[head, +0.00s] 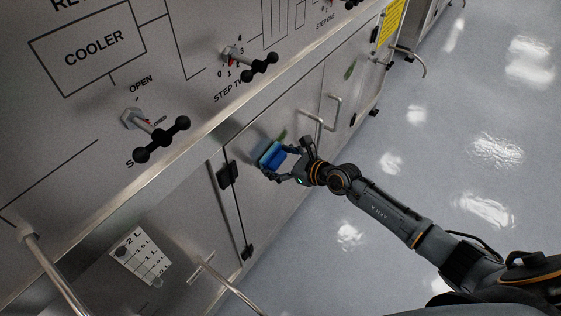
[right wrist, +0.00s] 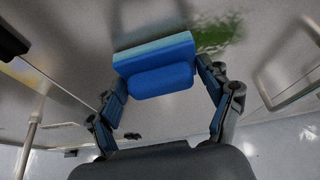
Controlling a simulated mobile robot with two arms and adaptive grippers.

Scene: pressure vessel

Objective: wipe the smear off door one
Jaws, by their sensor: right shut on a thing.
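My right gripper (head: 284,165) is shut on a blue sponge (head: 268,158), which also shows between the fingers in the right wrist view (right wrist: 155,70). The sponge's pale face is against or very close to the metal door (head: 290,125); I cannot tell if it touches. A green smear (right wrist: 216,36) lies on the door just right of the sponge in the right wrist view, partly hidden by it. In the head view a bit of this smear (head: 282,135) shows above the sponge. My left gripper is out of view.
Door handles (head: 332,112) stick out to the right of the sponge. Another green mark (head: 350,70) is on the farther door. Black hinges (head: 228,174) are at left. Black-knobbed valves (head: 161,139) project from the panel above. The floor (head: 430,150) at right is clear.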

